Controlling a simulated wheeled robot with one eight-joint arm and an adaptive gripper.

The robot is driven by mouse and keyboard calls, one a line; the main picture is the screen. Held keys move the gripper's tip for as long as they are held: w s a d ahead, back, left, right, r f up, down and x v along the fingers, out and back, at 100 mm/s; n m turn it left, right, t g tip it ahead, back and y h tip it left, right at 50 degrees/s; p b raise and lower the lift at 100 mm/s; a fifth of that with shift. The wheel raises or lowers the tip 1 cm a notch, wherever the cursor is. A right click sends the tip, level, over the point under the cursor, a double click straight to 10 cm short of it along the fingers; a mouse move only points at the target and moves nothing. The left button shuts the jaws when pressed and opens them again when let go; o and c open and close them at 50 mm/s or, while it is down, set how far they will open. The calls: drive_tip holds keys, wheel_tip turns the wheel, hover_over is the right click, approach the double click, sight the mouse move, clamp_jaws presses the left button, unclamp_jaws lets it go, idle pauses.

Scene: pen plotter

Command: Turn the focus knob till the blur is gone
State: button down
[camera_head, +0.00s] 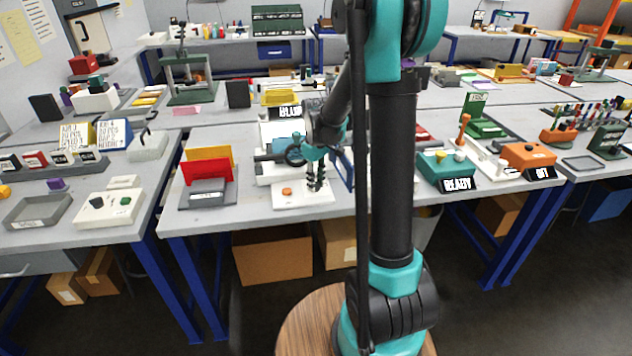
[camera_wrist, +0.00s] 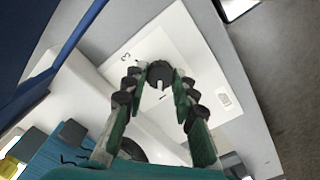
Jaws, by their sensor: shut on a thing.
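My gripper (camera_head: 316,186) reaches down over a white panel (camera_head: 300,199) at the front of the middle table. In the wrist view my gripper (camera_wrist: 160,88) has its fingers closed around the sides of a dark round knob (camera_wrist: 159,73) with a pale pointer mark. The knob stands on the white panel (camera_wrist: 192,42). In the head view the fingers mostly hide the knob. A black display (camera_head: 290,112) behind the panel shows white letters that seem to read BLUR.
An orange button (camera_head: 287,191) sits on the panel, left of my gripper. A grey stand with red and yellow plates (camera_head: 207,166) is further left. The table's front edge is close.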

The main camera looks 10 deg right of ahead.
drive_tip(key=m, duration=0.5)
drive_tip(key=shift+m, duration=2.5)
drive_tip(key=c, duration=1.2)
unclamp_jaws()
drive_tip(key=shift+r, duration=0.1)
wheel_tip(320, 180, up, 12)
